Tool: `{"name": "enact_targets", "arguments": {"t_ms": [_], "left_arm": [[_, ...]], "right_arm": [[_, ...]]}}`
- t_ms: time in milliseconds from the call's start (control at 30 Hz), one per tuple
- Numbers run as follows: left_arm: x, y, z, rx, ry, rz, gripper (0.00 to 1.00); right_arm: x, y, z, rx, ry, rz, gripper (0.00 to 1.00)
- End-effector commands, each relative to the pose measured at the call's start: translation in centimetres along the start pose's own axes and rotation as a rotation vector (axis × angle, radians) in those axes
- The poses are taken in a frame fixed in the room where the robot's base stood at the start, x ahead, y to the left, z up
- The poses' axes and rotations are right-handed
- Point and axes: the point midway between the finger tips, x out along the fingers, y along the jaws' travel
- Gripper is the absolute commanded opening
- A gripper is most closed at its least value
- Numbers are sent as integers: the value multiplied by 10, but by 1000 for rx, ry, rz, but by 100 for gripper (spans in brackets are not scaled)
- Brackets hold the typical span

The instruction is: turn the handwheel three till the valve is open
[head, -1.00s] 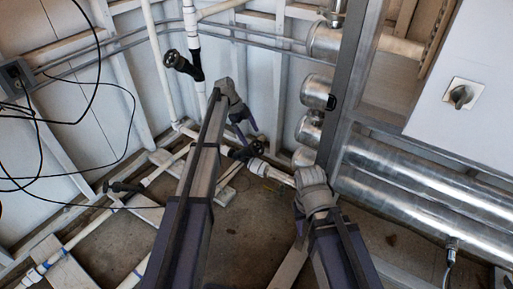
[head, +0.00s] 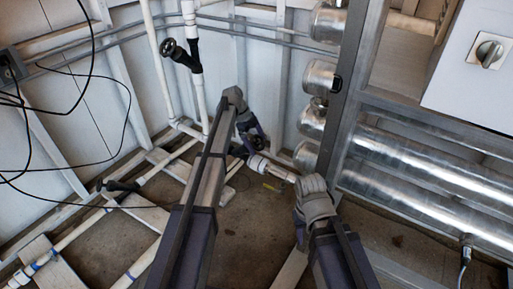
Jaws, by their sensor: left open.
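Three dark valve handwheels show in the head view, and I cannot read which is number three. One handwheel (head: 168,47) is on the upright white pipe at the upper left. Another handwheel (head: 121,186) is on the low pipe at the left. A third dark valve (head: 238,151) is on the low pipe at the centre, mostly hidden by my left arm. My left gripper (head: 254,141) is open, pointing down close to this centre valve; I cannot tell whether it touches. My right gripper (head: 299,236) is mostly hidden by its own wrist, and its jaws are unclear.
Shiny metal pipes (head: 430,195) run along the right behind a grey steel post (head: 347,90). A white cabinet (head: 450,85) with a rotary switch (head: 489,52) stands at the upper right. Black cables (head: 128,110) hang at the left. Bare floor lies below the centre.

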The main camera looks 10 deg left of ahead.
Motion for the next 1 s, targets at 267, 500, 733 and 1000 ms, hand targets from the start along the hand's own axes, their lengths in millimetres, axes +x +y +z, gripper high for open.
{"name": "enact_targets", "arguments": {"t_ms": [267,500,733,1000], "left_arm": [[2,0,0,0,0,0,100],[2,0,0,0,0,0,74],[2,0,0,0,0,0,48],[2,1,0,-4,0,-10,38]], "right_arm": [[1,0,0,0,0,0,39],[1,0,0,0,0,0,39],[1,0,0,0,0,0,39],[2,0,0,0,0,0,39]]}}
